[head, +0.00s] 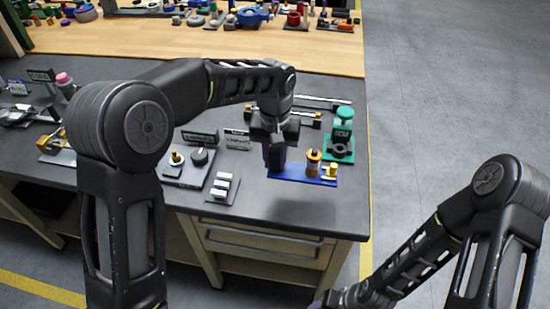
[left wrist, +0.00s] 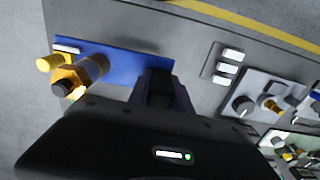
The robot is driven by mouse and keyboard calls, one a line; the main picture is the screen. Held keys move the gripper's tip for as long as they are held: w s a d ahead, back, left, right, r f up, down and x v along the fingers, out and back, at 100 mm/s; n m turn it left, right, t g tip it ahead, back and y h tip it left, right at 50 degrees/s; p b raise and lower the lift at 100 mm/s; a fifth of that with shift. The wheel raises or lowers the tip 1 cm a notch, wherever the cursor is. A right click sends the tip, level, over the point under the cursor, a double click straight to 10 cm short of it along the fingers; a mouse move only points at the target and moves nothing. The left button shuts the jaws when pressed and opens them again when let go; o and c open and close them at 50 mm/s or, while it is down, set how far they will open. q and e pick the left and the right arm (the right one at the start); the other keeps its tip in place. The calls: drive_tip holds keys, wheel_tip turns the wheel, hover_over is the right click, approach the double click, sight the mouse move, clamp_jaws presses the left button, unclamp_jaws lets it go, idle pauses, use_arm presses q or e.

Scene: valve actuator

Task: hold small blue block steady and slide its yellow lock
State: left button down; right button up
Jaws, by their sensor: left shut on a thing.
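The small blue block (head: 297,177) is a flat blue plate near the front right of the dark bench. It carries an upright brass-and-brown cylinder (head: 313,163) and a yellow lock piece (head: 331,170) at its right end. My left gripper (head: 275,160) points down and is shut on the plate's left end. In the left wrist view, the fingers (left wrist: 160,92) are on the blue plate (left wrist: 118,62), with the brass cylinder (left wrist: 82,74) and yellow piece (left wrist: 48,63) at its far end. The fingers hide part of the plate.
A green device (head: 342,135) stands close behind the block. A grey plate with white blocks (head: 222,187) and a plate with a black knob (head: 199,157) lie to the left. The bench front is clear. My right arm is beyond the bench's right edge.

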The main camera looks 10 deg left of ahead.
use_arm(q)
hover_over(275, 193)
drive_tip(key=f, duration=0.6)
drive_tip(key=shift+w+f, duration=0.25)
drive_tip(key=shift+f, duration=0.1)
drive_tip(key=shift+f, duration=0.15)
drive_tip(key=shift+f, duration=0.95)
drive_tip(key=shift+f, duration=0.4)
drive_tip(key=shift+s+f, duration=0.15)
drive_tip(key=shift+f, duration=0.1)
use_arm(e)
drive_tip(key=shift+c, duration=0.5)
